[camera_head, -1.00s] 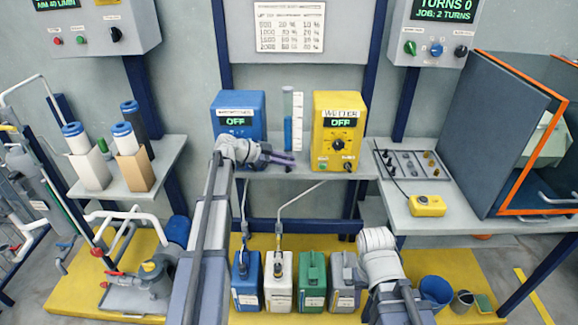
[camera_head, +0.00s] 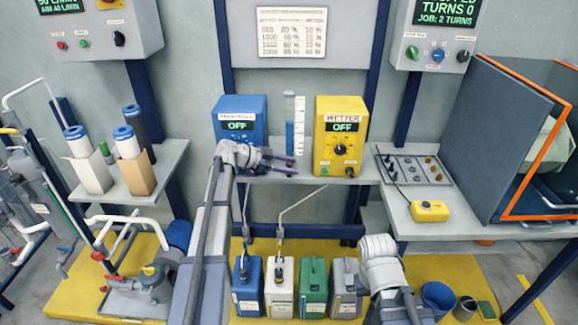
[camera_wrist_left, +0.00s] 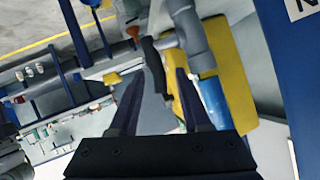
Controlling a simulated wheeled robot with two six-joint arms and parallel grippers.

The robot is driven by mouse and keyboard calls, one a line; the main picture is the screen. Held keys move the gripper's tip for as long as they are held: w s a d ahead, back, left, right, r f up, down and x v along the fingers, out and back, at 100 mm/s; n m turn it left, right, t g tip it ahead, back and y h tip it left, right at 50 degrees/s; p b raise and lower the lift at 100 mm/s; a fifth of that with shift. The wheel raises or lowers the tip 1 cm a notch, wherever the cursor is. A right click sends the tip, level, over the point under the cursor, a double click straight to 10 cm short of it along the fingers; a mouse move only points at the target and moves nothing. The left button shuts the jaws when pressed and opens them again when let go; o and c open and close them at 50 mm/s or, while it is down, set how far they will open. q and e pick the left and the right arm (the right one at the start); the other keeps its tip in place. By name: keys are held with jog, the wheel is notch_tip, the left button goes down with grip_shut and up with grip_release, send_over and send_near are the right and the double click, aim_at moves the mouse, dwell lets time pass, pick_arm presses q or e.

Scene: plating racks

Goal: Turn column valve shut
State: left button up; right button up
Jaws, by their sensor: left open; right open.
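Piping with valves stands at the left in the head view. A red handle (camera_head: 98,253) sits on the pipe by a green-tubed column (camera_head: 57,200). A yellow-topped valve (camera_head: 149,270) sits lower, on the pump unit. I cannot tell which is the column valve. My left gripper (camera_head: 293,163) is open and empty, in front of the blue and yellow boxes, well to the right of the piping. Its two dark fingers also show apart in the left wrist view (camera_wrist_left: 157,95). My right arm is at the lower right, with its gripper out of view.
A shelf (camera_head: 165,165) with filter cartridges stands between the piping and my left arm. Several jugs (camera_head: 313,288) stand low in the middle. A blue box (camera_head: 238,117) and a yellow box (camera_head: 340,135) read OFF. The left panel (camera_head: 97,25) shows a partly cropped flow reading.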

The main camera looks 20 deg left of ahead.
pick_arm(q)
jog(key=p+v, duration=0.3)
jog(key=v, duration=0.4)
jog(key=shift+s+a, duration=0.2)
jog(key=shift+a, duration=0.1)
jog(key=shift+r, duration=0.15)
